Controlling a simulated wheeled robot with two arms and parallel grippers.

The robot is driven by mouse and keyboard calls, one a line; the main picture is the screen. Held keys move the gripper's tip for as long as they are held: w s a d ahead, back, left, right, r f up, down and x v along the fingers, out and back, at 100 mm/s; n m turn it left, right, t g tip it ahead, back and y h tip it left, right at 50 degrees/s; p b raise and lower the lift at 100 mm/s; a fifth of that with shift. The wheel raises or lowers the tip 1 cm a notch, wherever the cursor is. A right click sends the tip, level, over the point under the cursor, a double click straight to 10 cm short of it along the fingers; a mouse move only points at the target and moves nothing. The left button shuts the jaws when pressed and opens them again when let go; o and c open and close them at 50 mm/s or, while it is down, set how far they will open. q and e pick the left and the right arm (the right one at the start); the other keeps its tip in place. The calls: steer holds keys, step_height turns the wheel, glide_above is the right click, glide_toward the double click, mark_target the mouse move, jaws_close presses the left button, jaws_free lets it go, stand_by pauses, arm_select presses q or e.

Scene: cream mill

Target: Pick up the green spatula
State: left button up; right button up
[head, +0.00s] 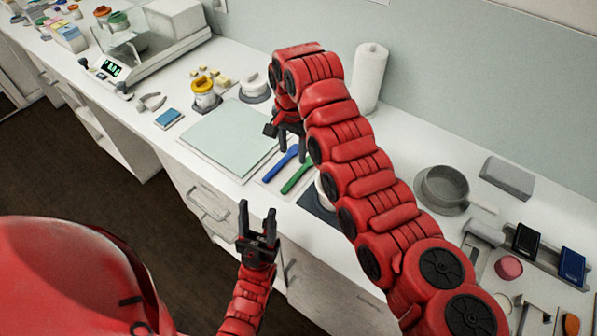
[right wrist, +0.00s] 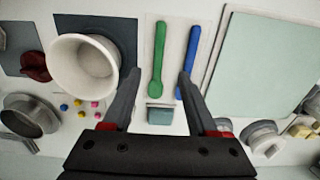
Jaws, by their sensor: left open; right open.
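The green spatula (head: 297,174) lies on a pale mat on the counter, beside the blue spatula (head: 281,163). In the right wrist view the green spatula (right wrist: 158,50) lies lengthwise between my open fingers, with the blue spatula (right wrist: 191,50) just to its right. My right gripper (head: 287,132) is open and empty, above the counter near the spatulas. It also shows in the right wrist view (right wrist: 159,76), where its right fingertip overlaps the blue spatula's lower end. My left gripper (head: 258,208) is open and empty, in front of the counter's edge.
A white cup (right wrist: 72,70) on a dark mat (right wrist: 125,32) stands left of the green spatula in the right wrist view. A pale green board (head: 230,135) lies left of the spatulas. A paper roll (head: 370,78) and grey pan (head: 443,187) stand farther back and right.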

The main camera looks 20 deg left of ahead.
steer(key=p, duration=0.2)
glide_above(293, 179)
steer(key=f, duration=0.4)
steer(key=shift+w+f, duration=0.25)
steer(key=shift+w, duration=0.05)
steer(key=shift+s+f, duration=0.1)
steer(key=shift+f, duration=0.2)
steer(key=f+p, duration=0.1)
steer(key=f, duration=0.1)
steer(key=f+p, duration=0.1)
steer(key=f, duration=0.1)
steer(key=shift+s+f+p, duration=0.1)
steer(key=shift+s+p, duration=0.15)
steer(key=shift+p, duration=0.1)
steer(key=shift+w+f, duration=0.1)
steer(key=shift+f, duration=0.4)
jaws_close()
